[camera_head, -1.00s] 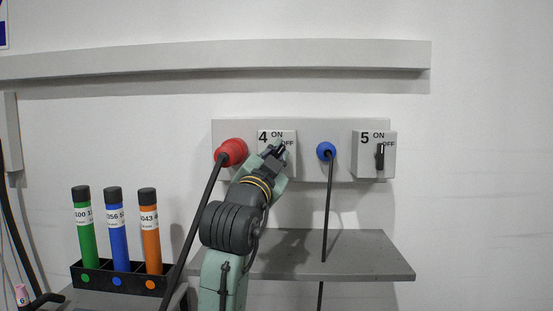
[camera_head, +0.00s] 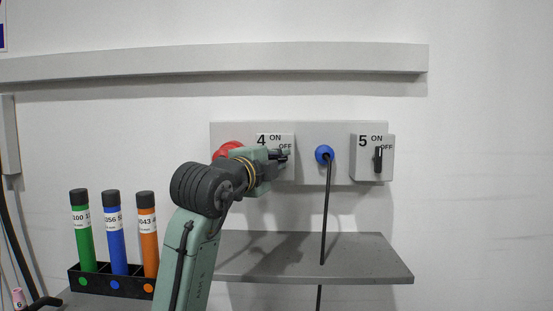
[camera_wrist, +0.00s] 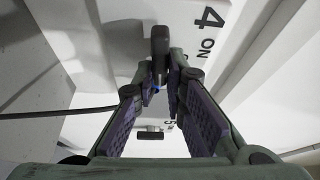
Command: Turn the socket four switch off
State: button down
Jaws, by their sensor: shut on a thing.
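The socket four switch box (camera_head: 287,140) is a pale box on the wall panel, marked 4, ON and OFF. My gripper (camera_head: 281,158) lies in front of it, with its fingers pointing right, and covers its lower part. In the wrist view the dark switch handle (camera_wrist: 160,44) sits at the tips of my gripper (camera_wrist: 165,85), which is shut on it. The OFF mark is partly covered in the head view.
A red plug (camera_head: 228,149) is left of box four, partly behind my arm. A blue plug (camera_head: 324,154) with a hanging cable and switch box five (camera_head: 366,160) are to the right. A grey shelf (camera_head: 350,262) juts out below. A rack (camera_head: 100,280) holds coloured tubes at left.

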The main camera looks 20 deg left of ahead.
jog(key=shift+f+m, duration=0.1)
jog(key=shift+m, duration=0.4)
jog(key=c, duration=1.6)
grip_release()
jog(key=shift+c, duration=0.2)
jog(key=shift+s, duration=0.1)
jog(key=s+a, duration=0.1)
jog(key=s, duration=1)
jog(key=shift+s+a, duration=0.2)
jog(key=shift+s, duration=0.2)
